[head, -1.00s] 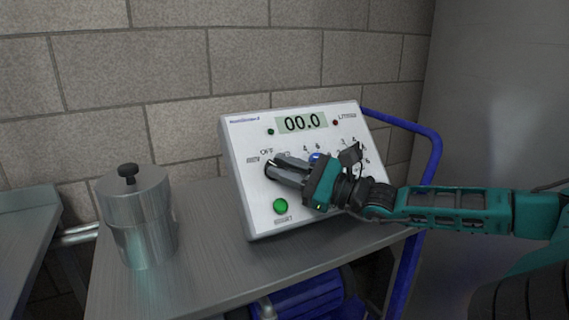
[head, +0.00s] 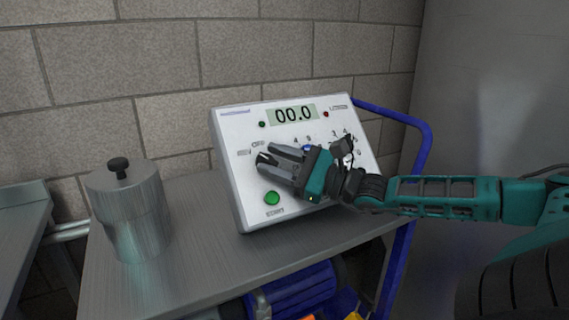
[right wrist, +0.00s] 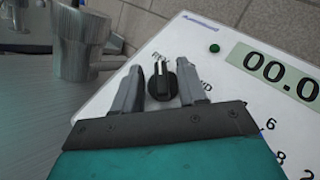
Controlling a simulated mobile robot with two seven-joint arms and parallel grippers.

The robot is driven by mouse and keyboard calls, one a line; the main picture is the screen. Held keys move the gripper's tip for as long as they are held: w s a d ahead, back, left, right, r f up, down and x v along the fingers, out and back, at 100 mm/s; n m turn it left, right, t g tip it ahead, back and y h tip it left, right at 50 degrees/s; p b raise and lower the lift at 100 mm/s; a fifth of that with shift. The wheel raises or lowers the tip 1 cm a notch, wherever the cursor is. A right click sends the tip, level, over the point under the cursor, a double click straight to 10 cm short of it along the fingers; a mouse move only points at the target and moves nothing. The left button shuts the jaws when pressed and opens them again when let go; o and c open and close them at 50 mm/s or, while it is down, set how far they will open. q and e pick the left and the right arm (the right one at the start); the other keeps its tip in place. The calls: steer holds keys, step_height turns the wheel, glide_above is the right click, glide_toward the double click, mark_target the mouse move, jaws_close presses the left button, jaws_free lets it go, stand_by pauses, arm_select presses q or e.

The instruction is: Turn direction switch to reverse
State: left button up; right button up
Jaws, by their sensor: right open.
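The display (head: 293,114) reads 00.0. My left gripper is not in view.
A green button (head: 272,198) lies just below the fingers. A lidded metal pot (head: 130,215) stands left of the panel on the metal table (head: 190,255). A blue rail (head: 427,160) is at the right, a block wall behind.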

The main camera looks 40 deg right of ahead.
steer(key=shift+s+d, duration=0.15)
steer(key=shift+s, duration=0.1)
steer(key=p+v, duration=0.6)
steer(key=v, duration=0.6)
steer(key=shift+s, duration=0.15)
steer(key=shift+f, duration=0.15)
